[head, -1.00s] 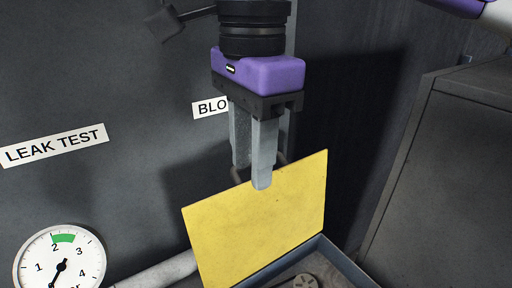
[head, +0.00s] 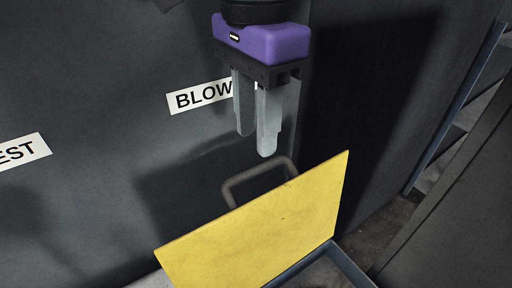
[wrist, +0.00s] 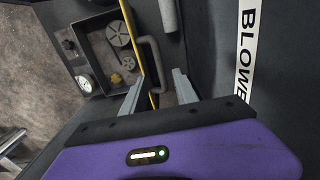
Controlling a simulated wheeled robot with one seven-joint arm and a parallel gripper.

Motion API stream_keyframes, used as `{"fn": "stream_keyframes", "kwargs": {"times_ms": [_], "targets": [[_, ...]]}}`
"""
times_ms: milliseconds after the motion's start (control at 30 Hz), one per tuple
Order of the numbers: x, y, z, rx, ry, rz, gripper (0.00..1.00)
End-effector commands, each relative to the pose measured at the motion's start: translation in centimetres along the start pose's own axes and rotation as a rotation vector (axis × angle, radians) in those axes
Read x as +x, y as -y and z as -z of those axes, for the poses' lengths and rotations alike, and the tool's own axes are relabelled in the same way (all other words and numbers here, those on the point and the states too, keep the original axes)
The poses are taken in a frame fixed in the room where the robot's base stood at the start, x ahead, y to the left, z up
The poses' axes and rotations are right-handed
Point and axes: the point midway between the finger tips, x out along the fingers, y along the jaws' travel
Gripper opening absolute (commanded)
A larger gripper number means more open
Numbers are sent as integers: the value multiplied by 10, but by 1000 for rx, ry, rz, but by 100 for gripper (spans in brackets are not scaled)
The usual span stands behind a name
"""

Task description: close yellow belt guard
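The yellow belt guard (head: 262,228) stands swung up from the belt box (head: 345,262), its flat panel tilted in the head view. A grey bar handle (head: 232,188) sticks out behind its upper edge. In the wrist view the guard (wrist: 131,38) shows nearly edge-on, with the handle (wrist: 154,62) beside it. My gripper (head: 256,142) is above the handle and apart from it in the head view. Its fingers are spread and empty. In the wrist view my gripper (wrist: 158,92) has the guard's edge and handle lying beyond and between the two fingers.
The open box holds pulleys (wrist: 117,33). A round gauge (wrist: 86,83) sits near it. The dark wall carries a BLOWER label (head: 200,96) and another label (head: 22,151). A dark cabinet (head: 465,215) stands at the right.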

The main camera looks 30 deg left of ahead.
Motion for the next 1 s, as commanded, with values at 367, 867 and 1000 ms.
{"fn": "stream_keyframes", "kwargs": {"times_ms": [367,867,1000], "targets": [[52,0,0,-1,1,-1,35],[58,0,0,0,1,1,12],[58,0,0,0,1,1,0]]}}
